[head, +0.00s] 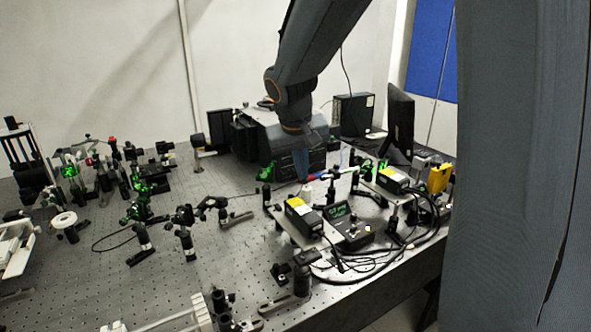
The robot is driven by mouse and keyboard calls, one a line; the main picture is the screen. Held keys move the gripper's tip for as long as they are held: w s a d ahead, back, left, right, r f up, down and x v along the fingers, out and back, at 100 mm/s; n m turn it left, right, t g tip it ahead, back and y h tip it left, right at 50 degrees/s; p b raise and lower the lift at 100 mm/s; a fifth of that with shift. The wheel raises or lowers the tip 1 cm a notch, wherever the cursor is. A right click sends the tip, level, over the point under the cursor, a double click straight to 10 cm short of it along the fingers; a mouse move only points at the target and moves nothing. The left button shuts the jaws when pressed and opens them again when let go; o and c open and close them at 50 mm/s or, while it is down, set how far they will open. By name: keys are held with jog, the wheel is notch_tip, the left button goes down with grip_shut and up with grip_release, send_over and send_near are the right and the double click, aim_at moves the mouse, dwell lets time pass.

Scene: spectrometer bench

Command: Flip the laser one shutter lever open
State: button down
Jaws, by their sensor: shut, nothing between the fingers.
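I cannot tell which one is laser one. No shutter lever can be made out clearly at this size. A small white piece (306,192) stands just behind the nearer box. My gripper (302,177) points down, shut and empty, above and behind the nearer box, close over the white piece in the picture. Whether it touches anything cannot be told.
The perforated optical bench (235,255) holds several posts and mounts, some lit green, mostly at the left. A control box with a green display (340,210) sits beside the nearer laser. Black cables (385,245) loop at the right edge. A dark housing and a monitor (401,120) stand behind.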

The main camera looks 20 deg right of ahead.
jog(key=shift+w+d+f+b, duration=0.1)
jog(key=shift+d+f+b, duration=0.1)
jog(key=shift+d, duration=0.35)
jog(key=shift+w+d+f+b, duration=0.1)
jog(key=shift+d+f, duration=0.05)
jog(key=shift+d, duration=0.4)
jog(key=shift+a+f, duration=0.1)
jog(key=shift+s+a+f+b, duration=0.1)
jog(key=shift+a+f+b, duration=0.15)
jog(key=shift+a+b, duration=0.3)
jog(key=shift+a, duration=0.1)
